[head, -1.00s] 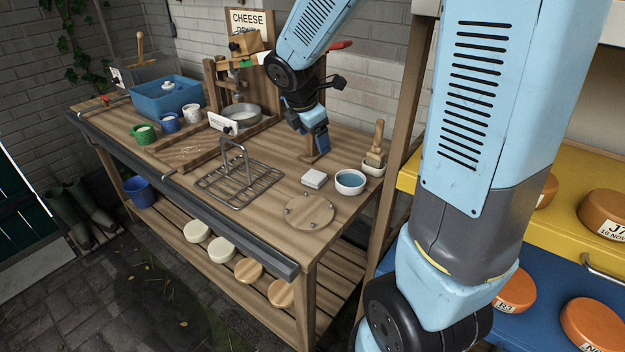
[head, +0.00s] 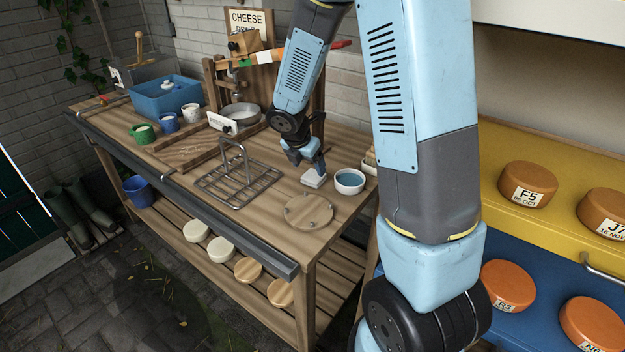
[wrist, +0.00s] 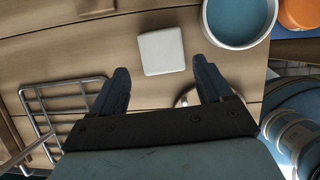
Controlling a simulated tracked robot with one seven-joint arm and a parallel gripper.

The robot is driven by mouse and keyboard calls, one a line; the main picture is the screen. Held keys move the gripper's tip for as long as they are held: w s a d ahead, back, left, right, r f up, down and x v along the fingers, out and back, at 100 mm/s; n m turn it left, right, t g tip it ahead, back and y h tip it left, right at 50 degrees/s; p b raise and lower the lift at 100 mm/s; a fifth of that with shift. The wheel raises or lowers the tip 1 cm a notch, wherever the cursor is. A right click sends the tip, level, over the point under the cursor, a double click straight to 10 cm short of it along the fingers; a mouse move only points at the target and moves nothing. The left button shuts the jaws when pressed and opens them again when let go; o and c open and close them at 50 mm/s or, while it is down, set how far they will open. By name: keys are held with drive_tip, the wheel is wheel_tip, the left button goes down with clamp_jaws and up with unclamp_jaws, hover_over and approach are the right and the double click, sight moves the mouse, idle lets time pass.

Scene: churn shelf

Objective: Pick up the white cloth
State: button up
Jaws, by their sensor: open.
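The white cloth (head: 313,179) is a small folded square lying flat on the wooden bench, just left of a white bowl of blue liquid (head: 349,182). In the wrist view the cloth (wrist: 161,51) lies beyond my fingertips, roughly in line with the gap between them. My gripper (head: 309,166) hangs just above the cloth in the head view, pointing down. In the wrist view my gripper (wrist: 160,78) is open, with nothing between its fingers. I cannot tell the exact height of the fingertips over the bench.
A wire rack (head: 238,183) stands left of the cloth and a round wooden board (head: 308,211) lies in front of it. A metal pan (head: 240,114) is behind. Orange cheeses (head: 527,184) sit on yellow and blue shelves at right.

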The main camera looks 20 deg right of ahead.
sight(315, 174)
drive_tip(key=shift+d+x, duration=0.2)
drive_tip(key=shift+x, duration=1.2)
drive_tip(key=shift+d+x, duration=0.2)
drive_tip(key=shift+x, duration=1.2)
drive_tip(key=shift+w+r, duration=0.15)
drive_tip(key=c, duration=0.8)
